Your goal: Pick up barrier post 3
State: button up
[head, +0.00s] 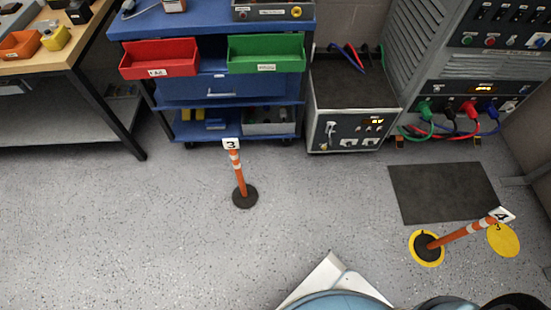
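Barrier post 3 (238,175) is orange with white bands, a white tag reading 3 on top and a round dark base. It stands upright on the open grey floor in front of the blue cart. My gripper is not in view, so whether it is open or holding something is hidden. White and blue parts of my own body show at the bottom edge, apart from post 3.
Barrier post 4 (462,233) stands on a yellow floor disc at the right. Another yellow disc (504,241), marked 3, is bare beside it. A dark mat (442,192) lies behind. The blue cart (215,88), workbench (60,70) and grey test unit (349,130) line the back.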

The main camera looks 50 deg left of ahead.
aim_at(246, 195)
jog(key=u, duration=0.4)
jog(key=i, duration=0.1)
jog(key=z, duration=1.2)
jog(key=k, duration=1.7)
jog(key=u, duration=0.45)
jog(key=k, duration=0.75)
jog(key=u, duration=1.35)
jog(key=i, duration=0.5)
jog(key=u, duration=0.05)
